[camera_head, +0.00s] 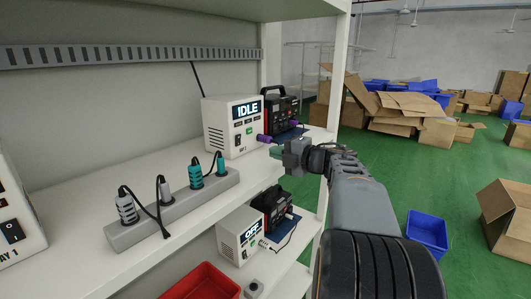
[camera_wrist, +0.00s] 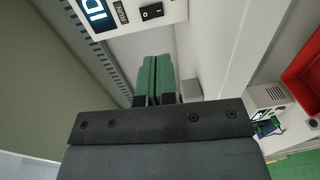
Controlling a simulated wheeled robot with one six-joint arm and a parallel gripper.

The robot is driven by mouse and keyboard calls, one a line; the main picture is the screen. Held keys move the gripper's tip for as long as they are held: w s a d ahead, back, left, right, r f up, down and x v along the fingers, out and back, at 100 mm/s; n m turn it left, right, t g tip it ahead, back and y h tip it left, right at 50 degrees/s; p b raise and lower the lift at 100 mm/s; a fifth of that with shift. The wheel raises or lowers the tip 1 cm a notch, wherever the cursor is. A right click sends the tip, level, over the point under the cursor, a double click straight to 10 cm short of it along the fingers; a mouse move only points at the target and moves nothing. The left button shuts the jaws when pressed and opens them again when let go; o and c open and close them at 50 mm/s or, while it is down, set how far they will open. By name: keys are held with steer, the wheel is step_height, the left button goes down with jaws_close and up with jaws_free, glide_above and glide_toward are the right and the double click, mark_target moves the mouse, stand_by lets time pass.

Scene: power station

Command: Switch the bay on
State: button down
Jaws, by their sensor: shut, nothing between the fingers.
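A white unit (camera_head: 232,127) with a lit display reading IDLE stands on the upper shelf. Its black rocker switch shows in the wrist view (camera_wrist: 152,11), beyond my fingertips. My gripper (camera_head: 276,152) has green fingers, which are shut and empty; they also show in the wrist view (camera_wrist: 155,78). In the head view it is right of the unit's front, near a purple plug (camera_head: 264,138). I cannot tell whether it touches anything. A second white unit (camera_head: 240,236) with a display reading OFF stands on the lower shelf. Part of another white unit (camera_head: 15,262) with a black switch shows at the left edge.
A grey power strip (camera_head: 148,228) with grey and teal plugs lies on the upper shelf. Black devices (camera_head: 283,107) stand beside the units. A red bin (camera_head: 205,283) is on the lower shelf. A white upright post (camera_head: 337,75) stands at the shelf's right end. Cartons (camera_head: 410,115) lie beyond.

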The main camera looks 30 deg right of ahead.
steer(key=shift+s+d, duration=0.25)
steer(key=shift+s, duration=0.4)
steer(key=d+f+m+h, duration=0.3)
steer(key=d+m+h, duration=0.8)
steer(key=m+h, duration=0.2)
steer(key=s+a+f+m+g+h, duration=0.2)
steer(key=s+a+f+m+g, duration=0.2)
steer(key=s+f+m+g, duration=0.45)
steer(key=s+a+f+g+y, duration=0.1)
steer(key=s+a+f+y, duration=0.1)
steer(key=a, duration=0.6)
steer(key=s+a+f+g+y, duration=0.1)
steer(key=s+a+f+y, duration=0.2)
steer(key=a, duration=0.6)
steer(key=s+a+f+m+g+y, duration=0.1)
steer(key=s+a+f+y, duration=0.2)
steer(key=a+f, duration=0.3)
steer(key=a, duration=0.3)
steer(key=shift+s+f, duration=0.15)
steer(key=shift+s, duration=0.1)
